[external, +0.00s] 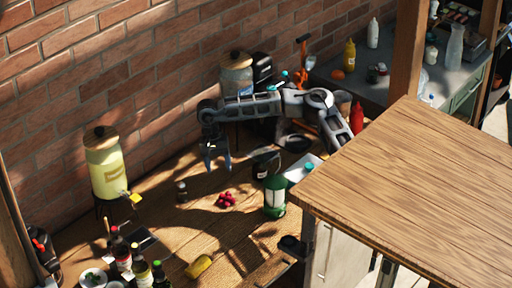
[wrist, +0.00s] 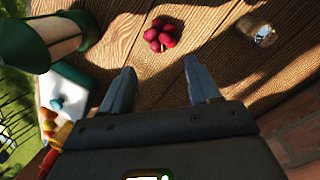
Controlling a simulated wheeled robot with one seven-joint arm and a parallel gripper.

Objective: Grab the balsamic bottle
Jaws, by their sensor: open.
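Several dark bottles stand at the front left of the wooden table in the external view: one with a red and white label (external: 119,248), one with a pale label (external: 141,268) and one at the bottom edge (external: 160,275). I cannot tell which is the balsamic bottle, as the labels are too small to read. None of them shows in the wrist view. My gripper (external: 217,161) is open and empty, pointing down above the table, behind and to the right of these bottles. In the wrist view, my gripper (wrist: 155,85) has its fingers apart with only bare wood between them.
Red radish-like items (external: 227,200), a small jar (external: 181,191) and a green lantern (external: 275,196) stand near my gripper. A yellow drink dispenser (external: 106,168) is at the left by the brick wall. A yellow item (external: 198,266) lies right of the bottles.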

